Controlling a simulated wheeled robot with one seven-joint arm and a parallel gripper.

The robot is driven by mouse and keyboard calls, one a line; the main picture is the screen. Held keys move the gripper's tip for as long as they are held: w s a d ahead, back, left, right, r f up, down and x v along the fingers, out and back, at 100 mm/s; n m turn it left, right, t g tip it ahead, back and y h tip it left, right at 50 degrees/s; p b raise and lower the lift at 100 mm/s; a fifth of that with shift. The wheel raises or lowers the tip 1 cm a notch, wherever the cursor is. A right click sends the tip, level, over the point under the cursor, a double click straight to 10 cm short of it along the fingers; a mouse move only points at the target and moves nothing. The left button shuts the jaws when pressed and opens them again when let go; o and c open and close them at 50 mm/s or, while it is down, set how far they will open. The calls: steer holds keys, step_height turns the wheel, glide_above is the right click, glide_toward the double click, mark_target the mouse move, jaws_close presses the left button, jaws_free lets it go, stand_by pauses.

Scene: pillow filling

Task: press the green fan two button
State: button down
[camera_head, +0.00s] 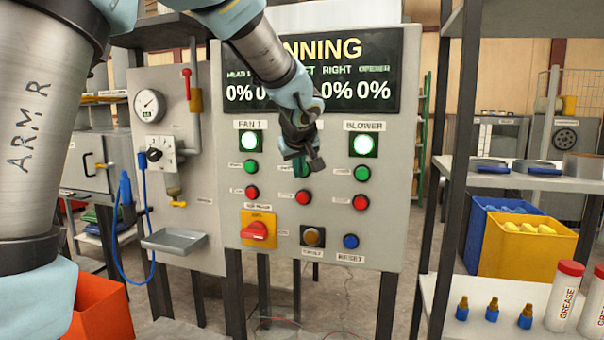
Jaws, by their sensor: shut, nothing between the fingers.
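The grey control panel (390,225) stands ahead, with three columns of lamps and buttons. The middle column's green button (301,169) is mostly hidden behind my gripper (318,165); only a green part of it shows. The label and lamp above it are covered by my arm, so I cannot read its name. My gripper is shut and empty in front of that button, pointing down and toward the panel. I cannot tell whether it touches the button.
Green buttons sit at left (251,167) and right (362,173). Red buttons (302,197) line the row below. FAN 1 (251,141) and BLOWER (364,145) lamps glow. The display (375,60) hangs above. A red rotary switch (255,232) and blue RESET button (351,241) sit lower.

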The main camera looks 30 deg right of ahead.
steer(key=shift+w+d, duration=0.35)
steer(key=shift+w, duration=0.05)
stand_by(0.9)
steer(key=shift+s+a, duration=0.1)
stand_by(0.4)
steer(key=shift+s+a+b, duration=0.5)
steer(key=shift+s+b, duration=0.1)
steer(key=shift+b, duration=0.3)
steer(key=shift+a, duration=0.1)
steer(key=shift+s+a+b, duration=1.6)
steer(key=shift+s+b, duration=0.25)
steer(key=shift+b, duration=0.05)
